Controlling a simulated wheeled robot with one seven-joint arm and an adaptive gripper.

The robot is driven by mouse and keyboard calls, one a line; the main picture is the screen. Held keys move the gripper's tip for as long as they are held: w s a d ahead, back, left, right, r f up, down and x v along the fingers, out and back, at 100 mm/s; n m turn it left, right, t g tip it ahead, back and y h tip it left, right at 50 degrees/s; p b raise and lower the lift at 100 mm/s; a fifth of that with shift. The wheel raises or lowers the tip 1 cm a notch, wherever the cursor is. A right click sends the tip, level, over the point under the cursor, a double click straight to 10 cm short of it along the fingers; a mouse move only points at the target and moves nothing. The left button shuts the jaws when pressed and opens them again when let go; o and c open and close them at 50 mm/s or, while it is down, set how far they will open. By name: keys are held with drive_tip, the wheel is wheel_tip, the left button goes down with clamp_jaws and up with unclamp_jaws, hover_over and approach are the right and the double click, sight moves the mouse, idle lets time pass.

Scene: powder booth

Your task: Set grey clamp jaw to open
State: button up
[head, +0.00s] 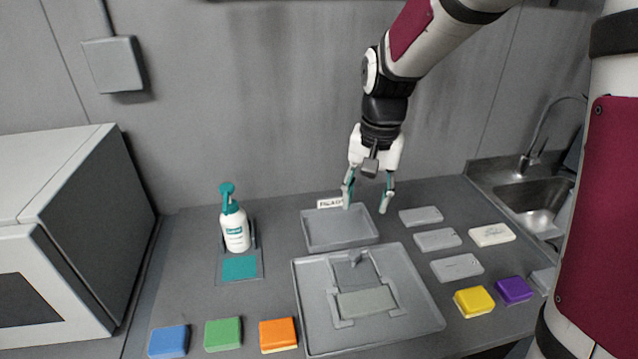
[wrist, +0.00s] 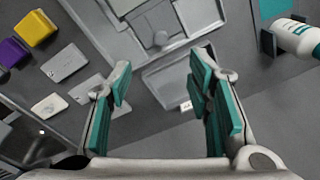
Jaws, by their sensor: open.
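In the head view a grey clamp fixture (head: 352,272) sits in the large grey tray (head: 428,318). A paler grey-green block (head: 366,303) lies across its near part, between short side brackets. I cannot tell for sure which piece is the jaw or how it is set. The fixture (wrist: 160,38) also shows at the top of the wrist view. My gripper (head: 366,208) is open and empty, with fingers pointing down, above the far right part of the small grey tray, behind the fixture and apart from it. Its two teal-padded fingers (wrist: 160,88) stand wide apart in the wrist view.
The small tray (head: 340,242) is empty, with a "READY" label behind it. A white bottle (head: 235,232) with teal pump stands left. Grey plates (head: 438,239) and a whitish one (head: 492,234) lie right. Coloured blocks (head: 223,334) line the front. A sink (head: 530,200) is far right.

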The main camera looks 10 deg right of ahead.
drive_tip(key=m, duration=0.1)
approach(355, 251)
drive_tip(key=shift+g, duration=0.4)
drive_tip(key=f+p, duration=0.1)
drive_tip(key=f, duration=0.3)
drive_tip(key=f+p, duration=0.1)
drive_tip(key=f, duration=0.4)
drive_tip(key=shift+w+a+p, duration=0.1)
drive_tip(key=shift+w+p, duration=0.15)
drive_tip(key=shift+p, duration=0.05)
clamp_jaws()
